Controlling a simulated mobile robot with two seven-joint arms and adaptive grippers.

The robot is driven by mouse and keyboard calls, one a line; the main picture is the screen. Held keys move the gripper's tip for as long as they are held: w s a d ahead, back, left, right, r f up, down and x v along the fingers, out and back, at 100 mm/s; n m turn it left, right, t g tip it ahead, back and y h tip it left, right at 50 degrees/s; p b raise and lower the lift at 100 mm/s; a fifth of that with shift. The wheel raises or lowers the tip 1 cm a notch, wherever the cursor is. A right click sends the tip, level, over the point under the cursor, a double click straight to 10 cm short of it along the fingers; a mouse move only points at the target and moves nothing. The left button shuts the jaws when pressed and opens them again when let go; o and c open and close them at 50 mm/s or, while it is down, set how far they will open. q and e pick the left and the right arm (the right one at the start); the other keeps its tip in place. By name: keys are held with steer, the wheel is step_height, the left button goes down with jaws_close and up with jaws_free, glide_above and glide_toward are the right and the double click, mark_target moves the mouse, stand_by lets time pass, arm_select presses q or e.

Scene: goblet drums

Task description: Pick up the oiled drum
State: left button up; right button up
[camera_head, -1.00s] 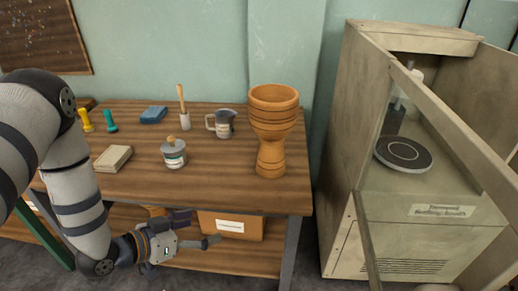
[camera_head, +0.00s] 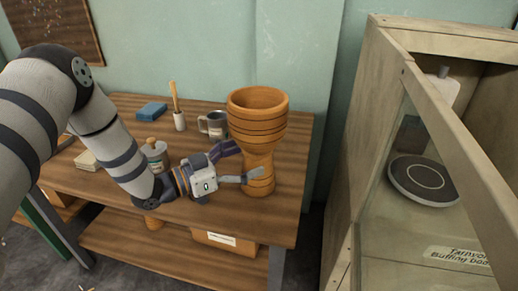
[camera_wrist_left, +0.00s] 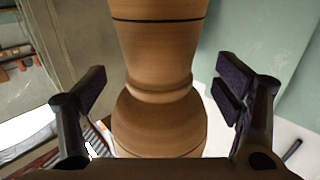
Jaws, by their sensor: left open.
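The drum (camera_head: 257,115) is an orange-brown wooden goblet shape with dark rings, standing upright near the right end of the wooden table (camera_head: 283,205). My left gripper (camera_head: 240,163) is open at the drum's narrow lower part, with one finger on the far left side and one in front of it. In the left wrist view, the drum's waist (camera_wrist_left: 160,88) is between the two spread fingers, with a gap on each side. The right gripper is not in view.
A grey mug (camera_head: 214,124), a brush in a white holder (camera_head: 179,120), a labelled jar (camera_head: 155,155) and a blue block (camera_head: 152,111) stand on the table. A wooden booth (camera_head: 385,130) with a dark turntable (camera_head: 424,180) is at the right. A box (camera_head: 225,242) is on the lower shelf.

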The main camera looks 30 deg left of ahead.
arm_select(q)
steer(key=x, duration=0.3)
steer(key=shift+w+d+f, duration=0.15)
steer(key=shift+w+d, duration=0.1)
steer(key=shift+w, duration=0.05)
steer(key=c, duration=1.9)
